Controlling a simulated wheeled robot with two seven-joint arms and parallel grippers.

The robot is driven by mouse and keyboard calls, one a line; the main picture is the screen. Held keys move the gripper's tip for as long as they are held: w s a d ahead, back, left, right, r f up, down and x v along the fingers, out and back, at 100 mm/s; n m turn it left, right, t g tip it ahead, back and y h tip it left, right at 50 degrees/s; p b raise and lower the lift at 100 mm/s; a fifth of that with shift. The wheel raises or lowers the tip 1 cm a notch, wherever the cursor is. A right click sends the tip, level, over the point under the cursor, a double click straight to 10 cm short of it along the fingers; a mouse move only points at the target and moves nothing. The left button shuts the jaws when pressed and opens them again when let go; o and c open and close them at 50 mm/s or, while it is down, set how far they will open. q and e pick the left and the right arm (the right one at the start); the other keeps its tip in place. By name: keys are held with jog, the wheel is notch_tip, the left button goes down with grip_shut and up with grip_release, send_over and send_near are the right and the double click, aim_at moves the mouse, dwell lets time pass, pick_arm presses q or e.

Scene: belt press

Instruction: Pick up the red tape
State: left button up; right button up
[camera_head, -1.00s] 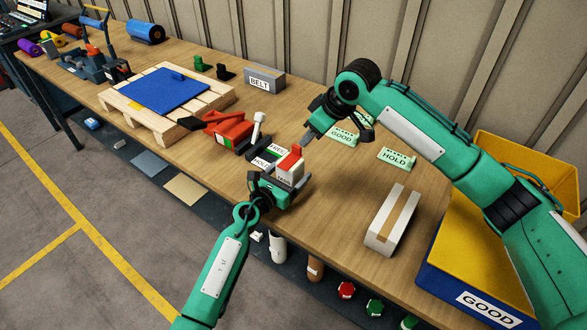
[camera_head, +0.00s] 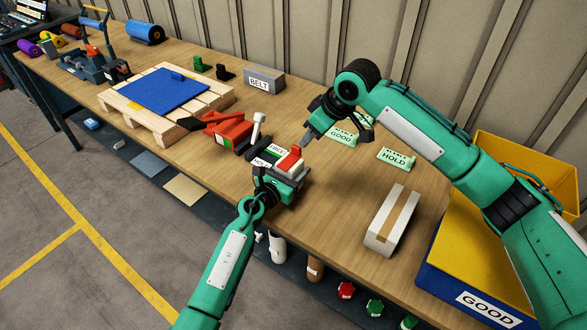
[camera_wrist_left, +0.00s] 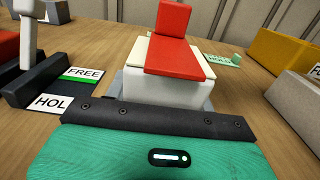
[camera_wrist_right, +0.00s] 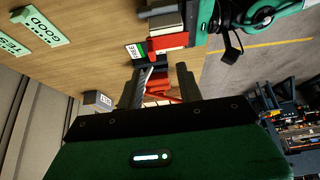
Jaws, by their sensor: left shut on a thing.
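The red tape (camera_head: 289,159) is a red strip on top of a white block (camera_wrist_left: 137,86), near the table's front edge. In the left wrist view the red strip (camera_wrist_left: 170,52) lies over the block's top, with a red part standing up at the back. My left gripper (camera_head: 286,180) is shut on the white block; its fingers are mostly hidden in its own wrist view. My right gripper (camera_head: 308,137) hangs above and behind the block. Its fingers (camera_wrist_right: 160,80) are apart with nothing between them.
A red tool (camera_head: 228,130) and a dark stand with FREE and HOLD labels (camera_head: 262,161) are close on the left. A white box with a brown band (camera_head: 391,222) and a GOOD bin (camera_head: 440,255) stand right. Green GOOD and HOLD signs (camera_head: 397,158) lie behind. A pallet (camera_head: 145,120) stands left.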

dwell(0.4)
jog(key=g+h, duration=0.3)
jog(key=h, duration=0.1)
send_near(296, 146)
notch_tip(296, 146, down, 4)
jog(key=shift+r+h, duration=0.2)
jog(key=shift+h, duration=0.1)
jog(key=shift+w+a+f, duration=0.1)
jog(key=shift+a+f, duration=0.05)
jog(key=shift+f, duration=1.35)
jog(key=shift+a+f, duration=0.1)
jog(key=shift+f, duration=1.45)
jog(key=shift+c, duration=0.5)
grip_shut()
